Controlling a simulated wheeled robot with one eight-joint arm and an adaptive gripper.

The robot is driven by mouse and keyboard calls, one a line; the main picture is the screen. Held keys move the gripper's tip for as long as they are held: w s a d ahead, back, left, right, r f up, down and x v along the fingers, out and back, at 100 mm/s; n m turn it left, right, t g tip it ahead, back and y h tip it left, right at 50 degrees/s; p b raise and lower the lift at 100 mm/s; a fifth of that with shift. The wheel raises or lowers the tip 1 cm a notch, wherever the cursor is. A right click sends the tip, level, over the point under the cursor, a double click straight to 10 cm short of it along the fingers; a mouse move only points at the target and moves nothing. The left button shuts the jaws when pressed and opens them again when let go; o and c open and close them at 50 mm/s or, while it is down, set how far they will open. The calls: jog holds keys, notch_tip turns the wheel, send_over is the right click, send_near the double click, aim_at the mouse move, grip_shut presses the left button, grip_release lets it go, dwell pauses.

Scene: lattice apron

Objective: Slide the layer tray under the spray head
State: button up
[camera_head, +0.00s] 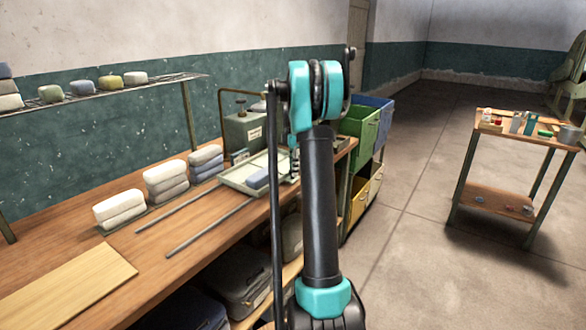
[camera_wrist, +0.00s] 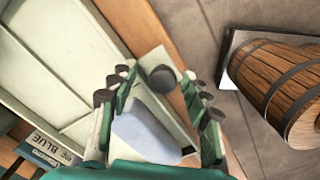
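The layer tray (camera_head: 238,184) is a shallow pale tray at the far end of two metal rails (camera_head: 210,228) on the workbench. A blue-grey folded piece (camera_head: 257,179) lies in it. In the wrist view the pale tray (camera_wrist: 70,65) fills the left side. My gripper (camera_wrist: 158,84) is open at the tray's edge. A dark round knob (camera_wrist: 160,78) shows between its fingertips, with visible gaps on both sides. A pale blue block (camera_wrist: 145,138) shows between the fingers. A grey-green tank (camera_head: 243,132) with a bent pipe stands behind the tray. I cannot clearly make out the spray head.
Folded stacks (camera_head: 165,180) stand along the workbench (camera_head: 75,225), with a board (camera_head: 65,285) at its near end. Green and blue bins (camera_head: 365,125) stand past its far end. Floor lies clear toward a small table (camera_head: 520,135).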

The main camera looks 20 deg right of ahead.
notch_tip(320, 180, up, 12)
dwell(0.7)
dwell(0.4)
jog(key=s+a+f+m+t, duration=0.1)
jog(key=s+a+f+m, duration=0.35)
jog(key=s+a, duration=0.35)
jog(key=s+a+f+m+t, duration=0.1)
jog(key=s+a+f+m, duration=0.4)
jog(key=s, duration=0.5)
jog(key=s+a+f+m+t, duration=0.1)
jog(key=s+a+f+m, duration=0.2)
jog(key=s+f, duration=0.3)
jog(key=s+a+f+m+t, duration=0.1)
jog(key=s+a+f+m, duration=0.2)
jog(key=s, duration=1.1)
notch_tip(320, 180, down, 3)
jog(key=shift+s+a+f, duration=0.1)
jog(key=shift+s+a, duration=0.25)
jog(key=shift+a, duration=0.35)
